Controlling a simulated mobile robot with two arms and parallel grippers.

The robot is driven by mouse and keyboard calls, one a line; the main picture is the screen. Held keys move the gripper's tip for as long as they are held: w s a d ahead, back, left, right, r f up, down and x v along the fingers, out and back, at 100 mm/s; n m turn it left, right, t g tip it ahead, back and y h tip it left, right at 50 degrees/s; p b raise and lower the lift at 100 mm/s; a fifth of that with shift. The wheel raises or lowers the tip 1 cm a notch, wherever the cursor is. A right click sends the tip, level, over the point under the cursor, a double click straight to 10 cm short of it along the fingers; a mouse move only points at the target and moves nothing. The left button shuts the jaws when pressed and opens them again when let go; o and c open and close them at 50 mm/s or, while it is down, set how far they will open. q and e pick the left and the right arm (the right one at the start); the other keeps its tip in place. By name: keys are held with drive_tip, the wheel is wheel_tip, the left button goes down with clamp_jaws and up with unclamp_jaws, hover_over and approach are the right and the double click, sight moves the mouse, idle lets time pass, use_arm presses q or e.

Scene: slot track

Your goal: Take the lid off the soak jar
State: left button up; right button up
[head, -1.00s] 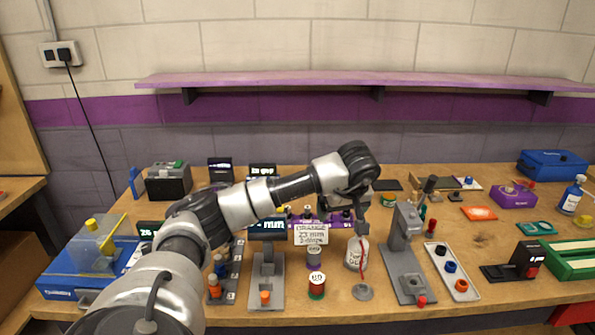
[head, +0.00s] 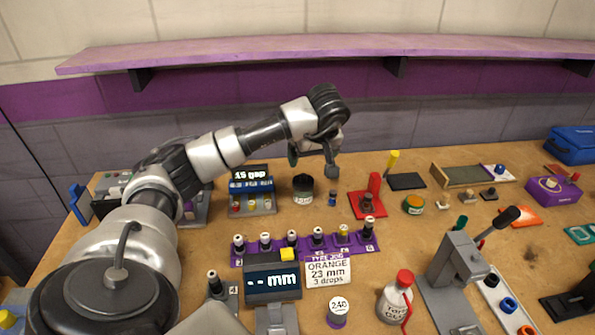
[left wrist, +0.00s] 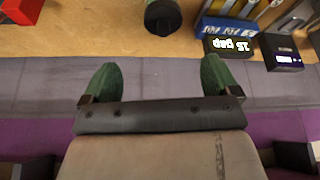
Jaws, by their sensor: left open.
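My left gripper (head: 313,163) is open and empty, above and close to the jar in the head view. In the left wrist view the two green fingertips (left wrist: 158,80) are spread wide with nothing between them. A black round top (left wrist: 162,17), apparently the jar's, shows beyond them at the upper edge. My right gripper is not in view.
A blue block with a "15 Gap" display (head: 252,190) stands left of the jar. A small blue-capped vial (head: 332,198) and a red stand (head: 368,198) are at its right. A purple rack of bottles (head: 305,247) lies in front. A wall shelf (head: 330,52) runs behind.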

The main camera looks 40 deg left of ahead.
use_arm(q)
hover_over(303, 175)
drive_tip(key=d, duration=0.2)
drive_tip(key=f, duration=0.4)
drive_tip(key=shift+s+d+f, duration=0.1)
drive_tip(key=shift+s+d, duration=0.1)
drive_tip(key=shift+s, duration=0.05)
drive_tip(key=shift+p+x, duration=0.75)
drive_tip(key=shift+x, duration=2.3)
drive_tip(key=shift+s+a, duration=0.15)
drive_tip(key=shift+s, duration=0.05)
drive_tip(key=c, duration=0.9)
